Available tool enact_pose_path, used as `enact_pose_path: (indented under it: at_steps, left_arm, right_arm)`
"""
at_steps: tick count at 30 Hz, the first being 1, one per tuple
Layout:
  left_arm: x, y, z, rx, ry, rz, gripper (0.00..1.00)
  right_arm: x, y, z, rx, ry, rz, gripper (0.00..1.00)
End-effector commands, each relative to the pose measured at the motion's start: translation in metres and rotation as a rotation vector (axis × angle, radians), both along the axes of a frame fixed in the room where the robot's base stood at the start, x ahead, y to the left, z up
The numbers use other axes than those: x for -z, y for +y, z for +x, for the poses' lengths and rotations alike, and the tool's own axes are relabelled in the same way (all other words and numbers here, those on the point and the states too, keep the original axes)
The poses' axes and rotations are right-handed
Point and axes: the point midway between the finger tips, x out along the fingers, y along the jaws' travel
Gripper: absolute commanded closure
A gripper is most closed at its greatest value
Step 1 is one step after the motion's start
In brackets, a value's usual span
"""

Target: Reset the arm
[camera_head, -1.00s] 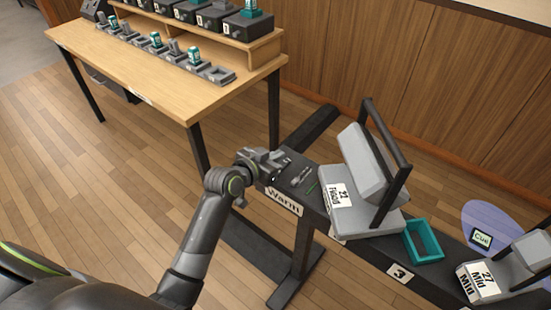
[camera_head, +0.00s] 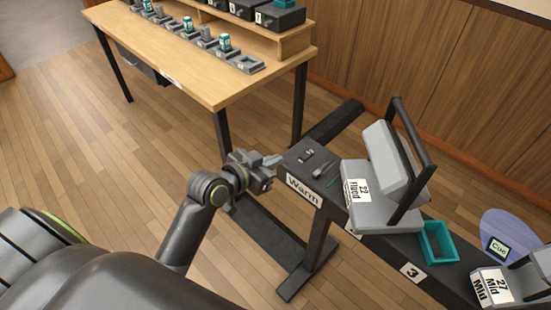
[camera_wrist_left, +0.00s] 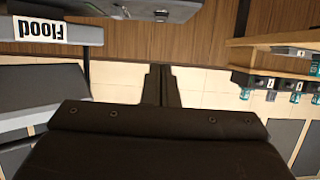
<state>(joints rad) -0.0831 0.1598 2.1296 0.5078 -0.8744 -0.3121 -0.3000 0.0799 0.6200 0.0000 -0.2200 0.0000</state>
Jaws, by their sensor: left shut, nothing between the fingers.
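My left gripper (camera_head: 268,166) is in the middle of the head view, at the left end of the dark narrow bench marked "Warm" (camera_head: 304,191). It is shut and empty, just left of the bench's end; whether it touches the bench is unclear. In the left wrist view the shut fingers (camera_wrist_left: 160,86) point toward the floor and wood panelling. My right gripper is not in view.
The grey "Flood" light (camera_head: 370,210) with a black bracket stands on the bench, beside a teal open box (camera_head: 438,242). Another light marked "Mid" (camera_head: 492,287) stands farther right. A wooden table (camera_head: 214,80) with several grey modules is at the back left. Floor between is clear.

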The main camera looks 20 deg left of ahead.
Motion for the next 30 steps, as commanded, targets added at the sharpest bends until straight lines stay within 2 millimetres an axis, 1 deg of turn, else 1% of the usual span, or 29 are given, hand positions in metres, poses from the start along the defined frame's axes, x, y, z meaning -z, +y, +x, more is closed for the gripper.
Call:
enact_pose_path:
  at_steps: [10, 12, 14, 17, 18, 20, 21, 23, 24, 26, 27, 29, 30]
  left_arm:
    - [0.001, 0.000, 0.000, -0.001, 0.002, 0.000, 1.00]
    - [0.009, 0.002, 0.001, -0.010, 0.016, -0.001, 1.00]
    - [0.023, 0.007, 0.002, -0.028, 0.044, -0.002, 1.00]
    - [0.065, 0.019, 0.002, -0.079, 0.124, -0.001, 1.00]
    - [0.088, 0.026, 0.000, -0.107, 0.164, 0.001, 1.00]
    - [0.125, 0.036, -0.006, -0.148, 0.230, 0.007, 1.00]
    - [0.150, 0.043, -0.012, -0.176, 0.274, 0.012, 1.00]
    - [0.187, 0.052, -0.025, -0.213, 0.338, 0.024, 1.00]
    - [0.211, 0.058, -0.036, -0.237, 0.379, 0.032, 1.00]
    - [0.247, 0.067, -0.055, -0.270, 0.445, 0.048, 1.00]
    - [0.269, 0.071, -0.070, -0.290, 0.486, 0.057, 1.00]
    - [0.302, 0.078, -0.094, -0.317, 0.549, 0.074, 1.00]
    - [0.323, 0.082, -0.113, -0.333, 0.590, 0.086, 1.00]
  right_arm:
    - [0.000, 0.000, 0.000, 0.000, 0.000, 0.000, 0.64]
    - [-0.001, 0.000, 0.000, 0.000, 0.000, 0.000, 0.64]
    - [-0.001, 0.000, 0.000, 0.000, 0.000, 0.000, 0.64]
    - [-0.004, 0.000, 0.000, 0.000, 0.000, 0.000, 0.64]
    - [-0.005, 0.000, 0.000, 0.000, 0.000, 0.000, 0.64]
    - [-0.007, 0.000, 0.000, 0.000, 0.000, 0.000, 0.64]
    - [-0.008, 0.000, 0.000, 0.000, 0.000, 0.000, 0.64]
    - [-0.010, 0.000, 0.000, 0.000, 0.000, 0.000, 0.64]
    - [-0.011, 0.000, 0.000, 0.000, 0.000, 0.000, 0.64]
    - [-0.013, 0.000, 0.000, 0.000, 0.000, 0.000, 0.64]
    - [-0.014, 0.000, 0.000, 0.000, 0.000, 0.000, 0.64]
    - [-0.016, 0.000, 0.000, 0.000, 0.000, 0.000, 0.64]
    - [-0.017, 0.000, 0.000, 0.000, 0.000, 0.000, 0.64]
